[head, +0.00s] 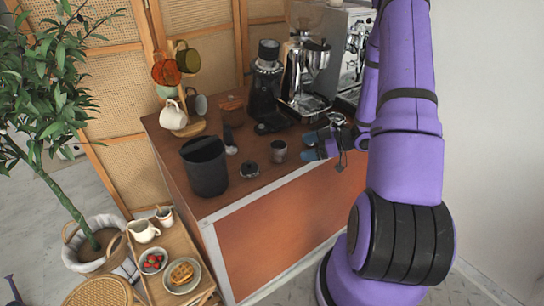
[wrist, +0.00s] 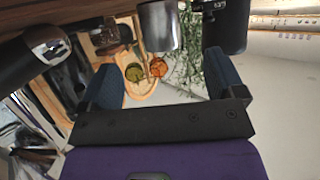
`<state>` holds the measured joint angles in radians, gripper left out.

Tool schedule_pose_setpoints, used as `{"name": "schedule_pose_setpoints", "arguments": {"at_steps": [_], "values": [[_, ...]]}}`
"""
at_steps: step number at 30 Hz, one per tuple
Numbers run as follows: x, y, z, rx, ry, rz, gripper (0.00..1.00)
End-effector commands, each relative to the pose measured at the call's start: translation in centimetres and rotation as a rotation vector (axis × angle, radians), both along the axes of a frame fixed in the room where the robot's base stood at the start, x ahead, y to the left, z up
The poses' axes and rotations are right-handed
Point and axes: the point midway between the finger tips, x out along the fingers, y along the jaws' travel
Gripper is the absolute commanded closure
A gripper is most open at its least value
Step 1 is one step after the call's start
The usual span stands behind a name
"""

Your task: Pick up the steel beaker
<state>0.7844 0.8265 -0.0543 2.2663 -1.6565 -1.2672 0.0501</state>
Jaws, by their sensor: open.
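The steel beaker (head: 279,151) is a small grey cup standing upright near the front edge of the brown cart top. My gripper (head: 307,147) is just to its right in the head view, with its blue-padded fingers pointing left toward it. The beaker (wrist: 158,27) also shows in the wrist view, ahead of the gap between the two fingers, with part of it cut off by the top of the picture. My gripper (wrist: 162,78) is open there, with nothing between its fingers. The beaker appears apart from the fingers.
A black bin (head: 205,166) and a small dark round tool (head: 250,170) stand left of the beaker. A black grinder (head: 265,88) and an espresso machine (head: 355,50) are behind. A mug tree (head: 185,100) is at the back left. The cart's pale front edge (head: 255,200) is close.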

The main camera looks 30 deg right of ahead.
Motion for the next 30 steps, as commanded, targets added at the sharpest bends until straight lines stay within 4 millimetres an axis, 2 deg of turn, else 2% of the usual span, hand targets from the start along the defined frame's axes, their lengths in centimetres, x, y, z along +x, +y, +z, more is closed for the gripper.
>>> {"name": "schedule_pose_setpoints", "arguments": {"at_steps": [6,14,21,30], "values": [[2.1,2.3,-1.1,0.000,0.001,0.003,0.12],[3.2,3.5,-1.8,-0.002,0.001,0.001,0.12],[5.1,5.7,-3.3,-0.003,0.002,0.001,0.12],[6.1,6.6,-3.7,-0.003,0.000,0.000,0.12]]}}
